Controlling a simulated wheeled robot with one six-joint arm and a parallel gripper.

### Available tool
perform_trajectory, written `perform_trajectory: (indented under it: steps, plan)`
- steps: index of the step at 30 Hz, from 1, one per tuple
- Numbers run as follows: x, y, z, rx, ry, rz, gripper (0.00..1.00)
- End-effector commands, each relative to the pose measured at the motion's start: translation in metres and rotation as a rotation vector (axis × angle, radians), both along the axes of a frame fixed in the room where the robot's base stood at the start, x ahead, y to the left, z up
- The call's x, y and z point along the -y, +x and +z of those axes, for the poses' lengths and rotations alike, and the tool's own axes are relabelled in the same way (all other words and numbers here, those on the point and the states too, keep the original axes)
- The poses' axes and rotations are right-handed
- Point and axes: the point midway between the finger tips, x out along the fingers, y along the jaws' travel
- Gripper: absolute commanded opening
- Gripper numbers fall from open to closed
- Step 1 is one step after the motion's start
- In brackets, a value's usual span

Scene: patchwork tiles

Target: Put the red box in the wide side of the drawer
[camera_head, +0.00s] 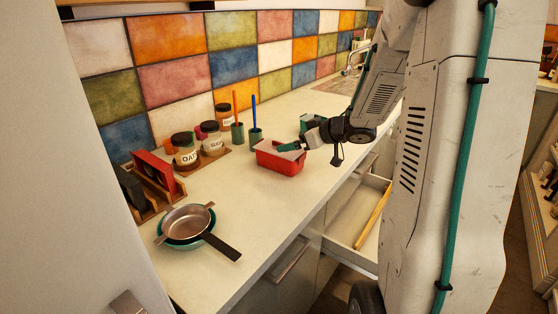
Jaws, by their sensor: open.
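An open-topped red box (278,163) stands on the pale counter, near its front edge. My gripper (298,135) is open, with teal fingertips. One fingertip overlaps the top of the box and the other is farther back. I cannot tell whether the near finger touches the box. The drawer (350,258) is pulled out below the counter, to the right of the box. A wooden divider (374,214) runs along it. The wide left side looks empty; the narrow right side is partly hidden by my arm.
A rack with a red upright item (160,174), jars (185,152) and two green cups (256,138) line the wall. The counter (265,205) in front of the box is clear.

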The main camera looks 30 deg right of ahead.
Motion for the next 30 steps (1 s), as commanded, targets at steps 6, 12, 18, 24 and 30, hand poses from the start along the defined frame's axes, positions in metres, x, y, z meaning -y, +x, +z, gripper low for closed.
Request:
perform_trajectory:
  steps: [6,12,18,24,30]
  plan:
    - [-0.009,0.019,-0.013,-0.001,0.004,0.007,1.00]
    - [-0.016,0.041,-0.032,-0.002,0.002,0.007,1.00]
    - [-0.022,0.057,-0.040,0.002,0.001,0.005,1.00]
    - [-0.022,0.058,-0.040,0.002,0.000,0.005,1.00]
    - [-0.022,0.058,-0.040,0.001,0.000,0.004,0.53]
